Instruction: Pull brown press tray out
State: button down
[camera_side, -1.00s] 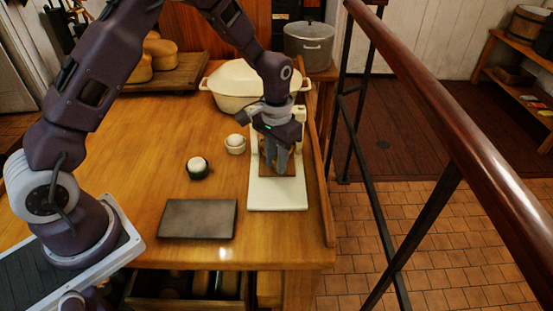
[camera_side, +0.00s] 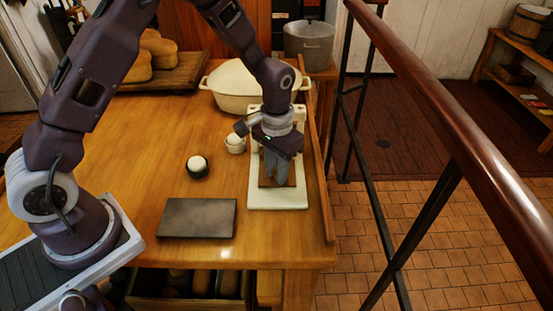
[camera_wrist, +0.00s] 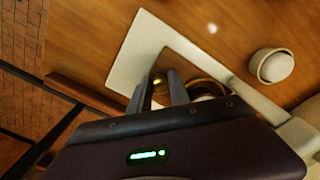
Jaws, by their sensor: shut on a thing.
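The brown press tray (camera_side: 292,179) lies on the white base (camera_side: 278,202) of the press in the side view. Its front part reaches out over the base, with some white base showing in front of it. My gripper (camera_side: 275,181) points down over the tray and is shut on it, and its fingers hide the tray's middle. In the wrist view, my gripper (camera_wrist: 158,90) has a small brass-coloured bit (camera_wrist: 157,80) between the fingers. The exact grip point is partly hidden. The white press base (camera_wrist: 140,50) also shows there.
Left of the press stand a small white cup (camera_side: 235,146) and a dark cup with a white top (camera_side: 197,165). A dark flat slab (camera_side: 198,218) lies at front left. A cream pot (camera_side: 235,84) stands behind. A wooden ledge (camera_side: 323,195) edges the counter at right.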

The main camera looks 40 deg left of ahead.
jog(key=s+d, duration=0.3)
jog(key=d, duration=0.1)
jog(key=shift+s, duration=0.4)
jog(key=shift+r, duration=0.1)
jog(key=c, duration=1.2)
grip_release()
jog(key=shift+a, duration=0.1)
notch_tip(320, 180, up, 7)
